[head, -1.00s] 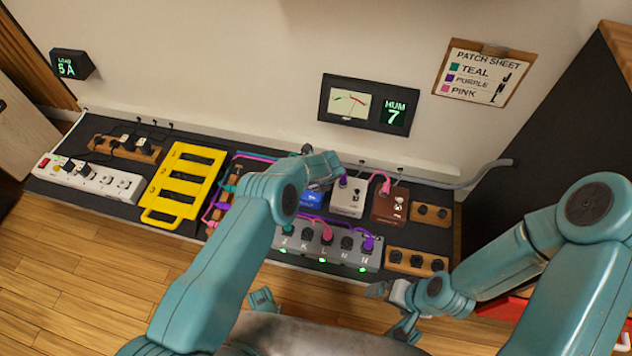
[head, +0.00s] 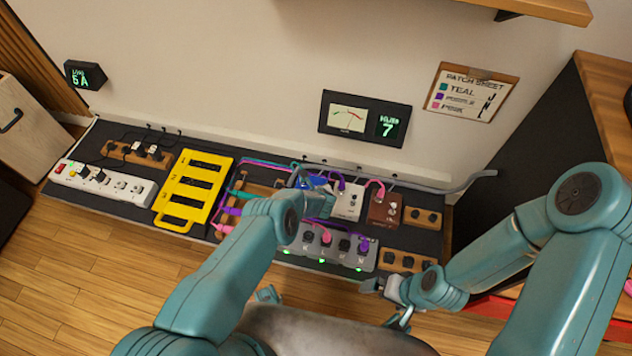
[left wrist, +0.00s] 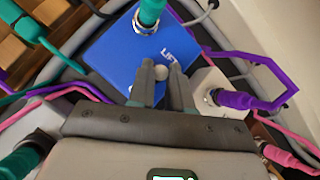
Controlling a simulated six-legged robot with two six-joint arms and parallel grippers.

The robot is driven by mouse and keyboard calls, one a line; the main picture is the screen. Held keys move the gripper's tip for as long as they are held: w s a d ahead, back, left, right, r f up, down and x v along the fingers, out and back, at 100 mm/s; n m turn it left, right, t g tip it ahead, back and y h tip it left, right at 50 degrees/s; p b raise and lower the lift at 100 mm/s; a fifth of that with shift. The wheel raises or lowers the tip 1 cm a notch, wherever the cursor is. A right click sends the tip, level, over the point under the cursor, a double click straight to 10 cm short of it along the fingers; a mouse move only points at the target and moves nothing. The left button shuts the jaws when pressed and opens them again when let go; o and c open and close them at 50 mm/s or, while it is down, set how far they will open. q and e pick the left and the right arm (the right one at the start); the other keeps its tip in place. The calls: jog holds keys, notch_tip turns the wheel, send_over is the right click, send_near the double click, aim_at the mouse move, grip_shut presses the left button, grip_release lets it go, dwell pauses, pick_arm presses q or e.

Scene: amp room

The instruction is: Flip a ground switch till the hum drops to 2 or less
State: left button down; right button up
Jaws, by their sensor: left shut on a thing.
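The hum meter (head: 365,119) on the wall reads 7 beside a needle dial. A blue box (left wrist: 137,52) with a teal plug fills the middle of the left wrist view, with the letters "LIFT" partly visible. My left gripper (left wrist: 160,75) is shut on a small grey switch knob (left wrist: 161,72) on this box. In the head view my left arm partly covers the blue box (head: 312,181). A white box (head: 347,203) with a purple plug and a brown box (head: 384,208) with a pink plug stand to its right. My right gripper (head: 385,303) hangs in front of the board; its fingers are unclear.
A grey switch strip (head: 335,247) with several plugs and green lights lies in front of the boxes. A yellow slotted frame (head: 193,190), a white power strip (head: 105,183) and a load display (head: 86,75) reading 5 A are at left. A patch sheet (head: 471,94) hangs at right.

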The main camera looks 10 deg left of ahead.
pick_arm(q)
jog(key=shift+s+t+p, duration=0.3)
jog(key=shift+t+p, duration=0.1)
jog(key=shift+t, duration=0.3)
jog(key=shift+s+f+t, duration=0.15)
jog(key=shift+f+t, duration=0.05)
jog(key=shift+t, duration=0.3)
jog(key=shift+s+n+t, duration=0.1)
jog(key=shift+n+t, duration=0.2)
jog(key=shift+t, duration=0.1)
pick_arm(e)
jog(key=shift+r, duration=0.65)
pick_arm(q)
jog(key=shift+b, duration=0.3)
jog(key=shift+a, duration=0.1)
jog(key=c, duration=1.1)
grip_release()
pick_arm(e)
jog(key=shift+s, duration=0.15)
